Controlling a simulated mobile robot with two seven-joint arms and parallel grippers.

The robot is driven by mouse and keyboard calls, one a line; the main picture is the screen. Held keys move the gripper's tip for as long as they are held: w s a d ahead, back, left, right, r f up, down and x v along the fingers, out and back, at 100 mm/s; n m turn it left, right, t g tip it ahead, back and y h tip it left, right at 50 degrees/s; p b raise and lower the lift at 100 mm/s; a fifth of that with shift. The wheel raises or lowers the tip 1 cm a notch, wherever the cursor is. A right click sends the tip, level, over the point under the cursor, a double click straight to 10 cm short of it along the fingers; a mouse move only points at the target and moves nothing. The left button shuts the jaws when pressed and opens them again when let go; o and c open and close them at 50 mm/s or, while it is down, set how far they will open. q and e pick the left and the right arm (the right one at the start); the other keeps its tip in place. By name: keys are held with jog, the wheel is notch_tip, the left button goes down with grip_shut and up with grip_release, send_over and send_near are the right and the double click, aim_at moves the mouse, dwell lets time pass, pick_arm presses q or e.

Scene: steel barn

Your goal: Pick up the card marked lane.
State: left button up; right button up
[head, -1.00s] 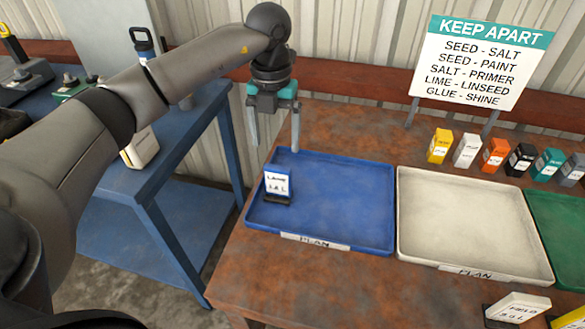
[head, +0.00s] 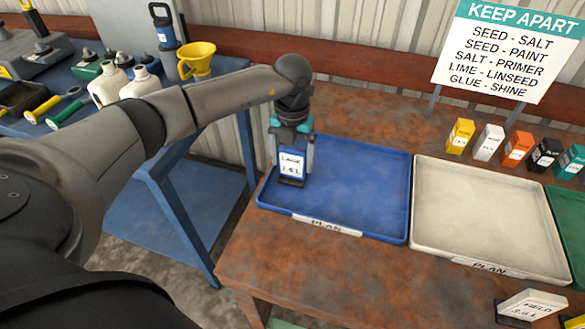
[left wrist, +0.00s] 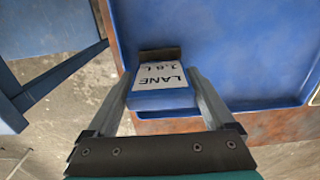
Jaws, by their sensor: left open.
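The card marked lane (head: 291,164) is white with a blue border and stands in a small dark holder at the left end of the blue tray (head: 350,185). In the left wrist view the card (left wrist: 161,78) reads "LANE 1.6 L" or similar and lies between my fingers. My left gripper (head: 293,160) is open, with a finger on each side of the card. The wrist view shows the left gripper (left wrist: 165,92) apart from the card at least on the right side. My right gripper is not in view.
A cream tray (head: 490,215) adjoins the blue one on the right, then a green tray (head: 570,215). Several small coloured boxes (head: 517,148) stand behind. A "KEEP APART" sign (head: 505,50) rises at the back. A field card (head: 532,304) stands at the front right.

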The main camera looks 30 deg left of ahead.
aim_at(292, 176)
pick_arm(q)
notch_tip(292, 176, down, 3)
jog(key=shift+f, duration=0.1)
jog(key=c, duration=1)
jog(key=shift+r, duration=0.2)
jog(key=shift+c, duration=0.2)
notch_tip(292, 176, up, 20)
jog(key=p, duration=0.1)
jog(key=shift+p, duration=0.4)
